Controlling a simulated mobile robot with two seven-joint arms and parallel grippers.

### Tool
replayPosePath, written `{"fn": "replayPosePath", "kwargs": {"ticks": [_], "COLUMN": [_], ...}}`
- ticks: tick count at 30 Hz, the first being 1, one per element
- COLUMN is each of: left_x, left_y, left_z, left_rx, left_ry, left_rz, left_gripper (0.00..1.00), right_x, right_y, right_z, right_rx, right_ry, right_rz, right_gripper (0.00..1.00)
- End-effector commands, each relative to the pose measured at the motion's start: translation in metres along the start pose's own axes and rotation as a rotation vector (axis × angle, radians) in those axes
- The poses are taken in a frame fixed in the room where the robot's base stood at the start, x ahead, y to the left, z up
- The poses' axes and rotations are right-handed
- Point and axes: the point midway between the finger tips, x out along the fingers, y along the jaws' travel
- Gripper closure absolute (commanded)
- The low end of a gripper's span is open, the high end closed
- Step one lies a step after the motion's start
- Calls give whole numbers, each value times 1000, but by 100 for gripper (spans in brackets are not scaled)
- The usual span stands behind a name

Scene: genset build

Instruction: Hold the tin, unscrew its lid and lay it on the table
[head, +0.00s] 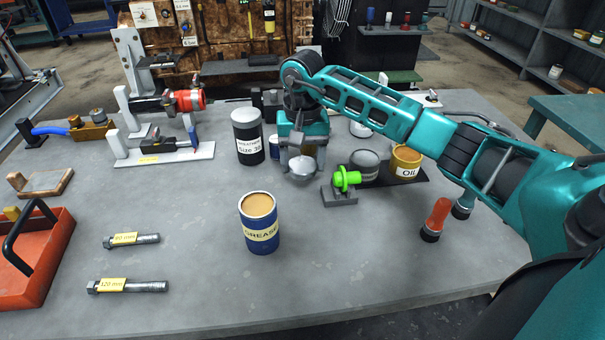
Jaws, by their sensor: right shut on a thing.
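The blue tin (260,232) with a yellow GREASE label stands upright on the grey table (200,270), near the middle. Its top shows a tan surface inside a rim, and no lid sits on it. My right gripper (302,150) is behind and to the right of the tin, pointing down. It is shut on a round silver piece that looks like a lid (303,169). The lid is close to the table; I cannot tell whether it touches. My left gripper is not in view.
A green-knobbed fixture (345,182) stands just right of the lid. A dark canister (248,140) is to its left, and an OIL tin (407,162) is farther right. Two labelled bolts (130,240) and a red tray (40,265) lie left. The front middle is clear.

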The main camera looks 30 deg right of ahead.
Motion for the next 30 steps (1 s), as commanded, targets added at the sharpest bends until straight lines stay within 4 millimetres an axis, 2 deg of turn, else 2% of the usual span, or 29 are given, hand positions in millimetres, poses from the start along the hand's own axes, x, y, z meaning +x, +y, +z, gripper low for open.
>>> {"fn": "replayPosePath", "kwargs": {"ticks": [7, 19, 20, 27, 30], "left_x": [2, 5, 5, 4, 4], "left_y": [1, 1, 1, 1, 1], "left_z": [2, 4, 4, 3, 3], "left_rx": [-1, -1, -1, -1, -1], "left_ry": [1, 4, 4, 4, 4], "left_rz": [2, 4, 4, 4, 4], "left_gripper": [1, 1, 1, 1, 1], "right_x": [37, 43, 43, 42, 42], "right_y": [0, 0, 0, 0, 0], "right_z": [1, 0, 0, 0, 0], "right_rx": [1, 0, 0, 0, 0], "right_ry": [-4, -1, -1, -1, -1], "right_rz": [0, 0, 0, 0, 0], "right_gripper": [70, 70, 33, 10, 8]}}
